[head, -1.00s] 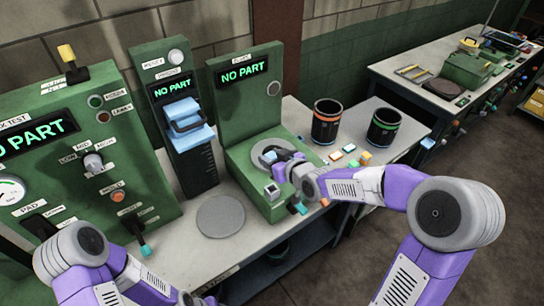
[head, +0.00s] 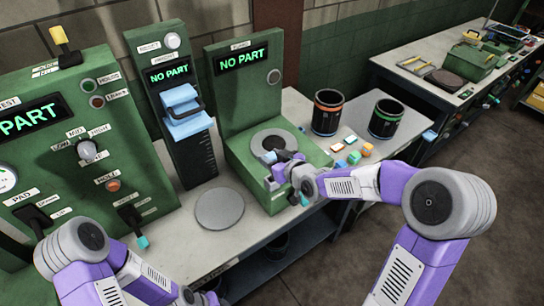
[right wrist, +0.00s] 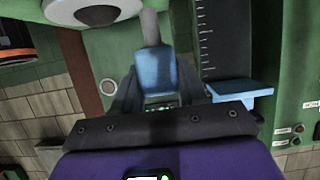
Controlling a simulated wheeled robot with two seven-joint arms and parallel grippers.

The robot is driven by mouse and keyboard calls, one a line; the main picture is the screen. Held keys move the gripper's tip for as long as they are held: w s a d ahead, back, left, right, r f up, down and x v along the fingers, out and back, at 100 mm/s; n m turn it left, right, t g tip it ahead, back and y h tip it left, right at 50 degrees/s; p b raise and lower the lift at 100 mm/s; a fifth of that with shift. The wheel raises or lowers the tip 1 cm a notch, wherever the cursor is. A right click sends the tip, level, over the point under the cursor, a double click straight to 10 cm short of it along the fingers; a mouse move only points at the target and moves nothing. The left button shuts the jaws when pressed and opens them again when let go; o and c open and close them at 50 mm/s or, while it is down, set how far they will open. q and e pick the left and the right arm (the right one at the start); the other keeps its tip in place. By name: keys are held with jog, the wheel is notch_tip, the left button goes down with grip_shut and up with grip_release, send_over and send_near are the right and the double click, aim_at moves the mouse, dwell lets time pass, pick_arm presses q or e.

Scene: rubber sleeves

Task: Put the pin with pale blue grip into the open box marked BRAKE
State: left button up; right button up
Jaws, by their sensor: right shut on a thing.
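The pin with pale blue grip is held in my right gripper (head: 281,160). In the right wrist view its blue grip (right wrist: 155,75) sits between the two fingers, with its grey shaft (right wrist: 150,28) pointing away from the gripper. In the head view the gripper is over the front of the round grey plate (head: 272,141) on the green test stand reading NO PART. Whether the pin touches the stand I cannot tell. My left arm shows at the lower left, but its gripper is out of view. I can make out no open box marked BRAKE.
Two black cups, one with an orange band (head: 327,112) and one with a green band (head: 385,119), stand right of the stand. Several small coloured blocks lie before them. A grey disc (head: 219,208) lies at front. A stand with a blue bracket (head: 183,110) is at left.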

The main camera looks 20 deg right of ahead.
jog(key=shift+f+b, duration=2.95)
jog(key=shift+f, duration=0.1)
jog(key=o, duration=1.2)
jog(key=shift+c, duration=0.2)
jog(key=p+v, duration=0.1)
jog(key=v, duration=0.6)
jog(key=shift+s, duration=0.3)
